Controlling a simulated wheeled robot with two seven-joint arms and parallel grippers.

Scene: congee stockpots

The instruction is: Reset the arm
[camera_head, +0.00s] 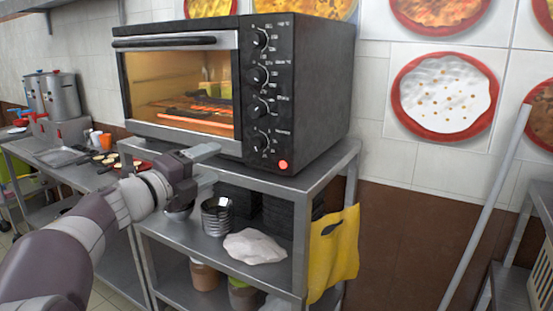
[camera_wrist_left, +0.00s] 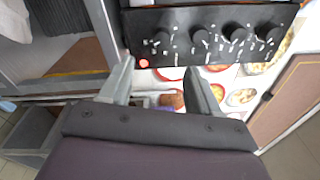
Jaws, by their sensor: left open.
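My left arm (camera_head: 85,240) comes in from the lower left in the head view. My left gripper (camera_head: 209,163) is in front of the black toaster oven (camera_head: 310,100), near its lower front edge. In the left wrist view, the two fingers of the left gripper (camera_wrist_left: 161,72) stand apart with nothing held between them. The oven's knob panel (camera_wrist_left: 205,38) and its red light show just beyond the fingertips. Whether the gripper touches the oven or the shelf cannot be told. My right gripper is in neither view.
The oven stands on a steel rack (camera_head: 322,172). Metal bowls (camera_head: 216,216), a white crumpled cloth (camera_head: 253,247) and jars sit on lower shelves. A yellow bag (camera_head: 333,252) hangs at the rack's right side.

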